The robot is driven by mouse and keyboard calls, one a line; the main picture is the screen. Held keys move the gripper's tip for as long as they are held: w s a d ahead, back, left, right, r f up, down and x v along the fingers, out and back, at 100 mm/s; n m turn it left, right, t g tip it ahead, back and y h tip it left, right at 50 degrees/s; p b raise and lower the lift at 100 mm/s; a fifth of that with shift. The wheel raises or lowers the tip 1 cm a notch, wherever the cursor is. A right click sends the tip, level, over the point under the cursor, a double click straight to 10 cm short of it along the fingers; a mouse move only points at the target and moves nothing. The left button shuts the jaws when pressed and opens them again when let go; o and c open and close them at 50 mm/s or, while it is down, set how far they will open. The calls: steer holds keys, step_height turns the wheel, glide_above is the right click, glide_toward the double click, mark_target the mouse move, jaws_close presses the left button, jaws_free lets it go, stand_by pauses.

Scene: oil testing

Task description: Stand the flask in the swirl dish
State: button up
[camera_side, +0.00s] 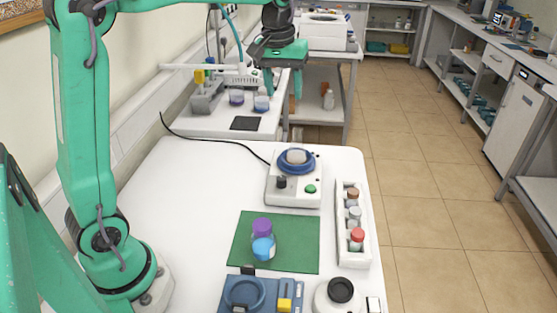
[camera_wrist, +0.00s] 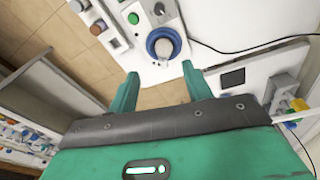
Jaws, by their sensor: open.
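The flask (camera_side: 263,247) is on the green mat (camera_side: 300,238) in the side view. It looks clear, with a purple top and blue contents. I do not see it in the wrist view. The swirl dish (camera_side: 284,165) appears to be the blue round dish on a white device with a dark knob and green button, behind the mat. A pale grey round part shows in its middle. The dish also shows in the wrist view (camera_wrist: 151,53). My gripper (camera_side: 283,88) is open and empty, raised beyond the dish, apart from flask and dish. Its spread fingers show in the wrist view (camera_wrist: 160,75).
A white rack (camera_side: 345,198) with several capped bottles stands right of the mat. A blue device (camera_side: 261,303) and a white device with a black top (camera_side: 340,291) are at the front. A black cable (camera_side: 210,139) crosses the back of the table. The table's left part is clear.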

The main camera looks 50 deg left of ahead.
steer(key=s+d+f+m+t, duration=0.2)
steer(key=s+m, duration=0.1)
steer(key=s, duration=0.8)
steer(key=s+d+f+m+t, duration=0.2)
steer(key=s+d+f+m, duration=0.1)
steer(key=s, duration=0.8)
steer(key=shift+s, duration=0.25)
steer(key=shift+w, duration=0.1)
steer(key=shift+c, duration=0.2)
